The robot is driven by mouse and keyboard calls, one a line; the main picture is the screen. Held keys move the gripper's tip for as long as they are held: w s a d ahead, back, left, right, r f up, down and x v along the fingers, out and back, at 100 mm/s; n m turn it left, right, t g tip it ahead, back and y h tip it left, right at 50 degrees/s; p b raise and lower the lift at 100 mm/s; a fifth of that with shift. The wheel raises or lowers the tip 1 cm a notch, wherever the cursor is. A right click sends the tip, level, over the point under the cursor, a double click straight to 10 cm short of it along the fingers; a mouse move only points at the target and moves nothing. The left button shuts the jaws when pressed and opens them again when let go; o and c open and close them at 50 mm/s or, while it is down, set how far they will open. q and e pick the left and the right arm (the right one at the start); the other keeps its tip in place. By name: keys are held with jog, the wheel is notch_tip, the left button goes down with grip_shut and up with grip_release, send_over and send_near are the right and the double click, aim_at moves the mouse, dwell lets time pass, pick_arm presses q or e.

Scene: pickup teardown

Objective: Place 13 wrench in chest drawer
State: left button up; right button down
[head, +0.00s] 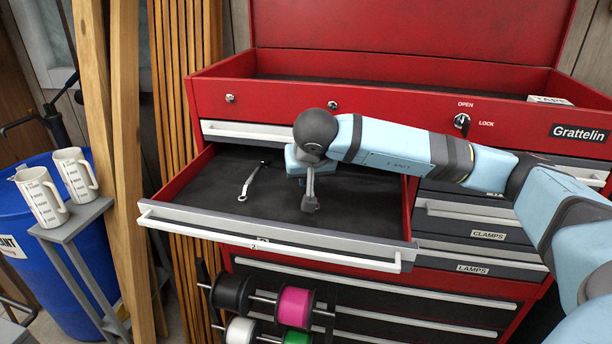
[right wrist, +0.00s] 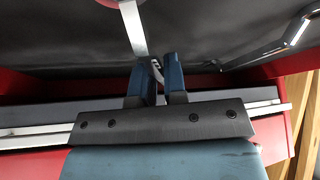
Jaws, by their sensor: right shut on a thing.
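The red tool chest's wide upper drawer (head: 340,238) is pulled open and shows a black liner. My right gripper (head: 304,172) is over the right half of this drawer, pointing down into it. It is shut on a grey metal wrench (head: 310,189), which hangs down close to the liner; I cannot tell whether it touches. In the right wrist view the held wrench (right wrist: 134,28) runs away from the fingertips (right wrist: 158,68). No size mark is readable on it. A second wrench (head: 253,180) lies on the liner to the left. My left gripper is not in view.
The chest's open top tray (head: 400,84) is above the drawer. Closed drawers labelled CLAMPS (head: 488,234) and LAMPS (head: 473,268) are at right. Spools (head: 295,306) hang below. Wooden posts (head: 125,140) and a stand with white jugs (head: 76,174) are at left.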

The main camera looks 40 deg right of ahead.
aim_at(306, 189)
jog(key=shift+w+d+f, duration=0.25)
jog(key=shift+w+f, duration=0.25)
jog(key=shift+w+d+f, duration=0.25)
jog(key=shift+w+f, duration=0.2)
jog(key=shift+w, duration=0.05)
jog(key=shift+s+f, duration=0.1)
jog(key=shift+f, duration=0.1)
jog(key=c, duration=1.2)
grip_release()
jog(key=shift+s, duration=0.2)
jog(key=shift+o, duration=0.2)
jog(key=shift+a, duration=0.1)
